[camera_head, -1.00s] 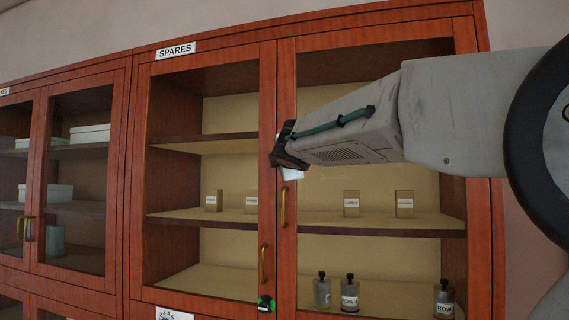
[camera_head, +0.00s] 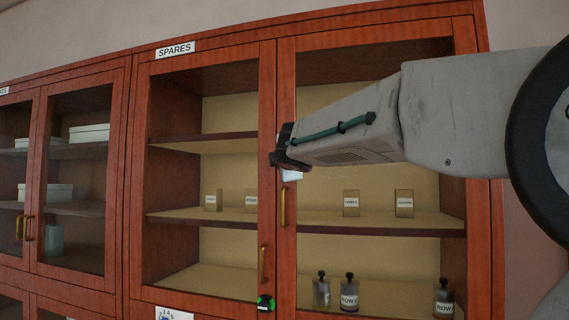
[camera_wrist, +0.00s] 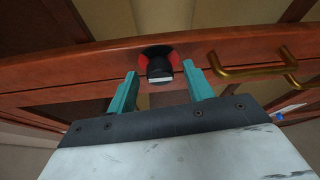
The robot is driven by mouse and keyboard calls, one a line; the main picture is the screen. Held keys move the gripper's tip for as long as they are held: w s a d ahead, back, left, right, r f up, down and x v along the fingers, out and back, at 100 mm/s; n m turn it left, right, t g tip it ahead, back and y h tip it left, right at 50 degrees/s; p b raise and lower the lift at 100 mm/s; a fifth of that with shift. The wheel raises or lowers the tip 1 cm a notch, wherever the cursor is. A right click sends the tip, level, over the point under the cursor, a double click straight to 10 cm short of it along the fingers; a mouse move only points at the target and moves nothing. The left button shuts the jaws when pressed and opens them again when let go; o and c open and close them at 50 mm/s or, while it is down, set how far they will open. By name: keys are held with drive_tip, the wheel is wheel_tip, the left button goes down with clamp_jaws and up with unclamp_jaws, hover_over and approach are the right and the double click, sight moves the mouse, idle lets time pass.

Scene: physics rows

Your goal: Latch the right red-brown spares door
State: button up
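The right red-brown spares door (camera_head: 374,45) has a glass pane and looks flush with the frame. Its brass handle (camera_head: 283,207) is low on its left stile, and shows at right in the wrist view (camera_wrist: 255,70). A black latch knob (camera_wrist: 160,62) with a red surround and a pale mark sits on the stile in the wrist view. My gripper (camera_wrist: 160,84) is open, its teal fingers on either side of the knob with gaps visible. In the head view, my gripper (camera_head: 284,150) is at that stile above the handle and hides the knob.
Behind the glass are small boxes (camera_head: 351,203) and bottles (camera_head: 349,292). Another cabinet (camera_head: 65,175) stands at left.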

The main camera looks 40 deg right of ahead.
drive_tip(key=v, duration=0.7)
drive_tip(key=shift+s+a, duration=0.2)
drive_tip(key=shift+s, duration=0.15)
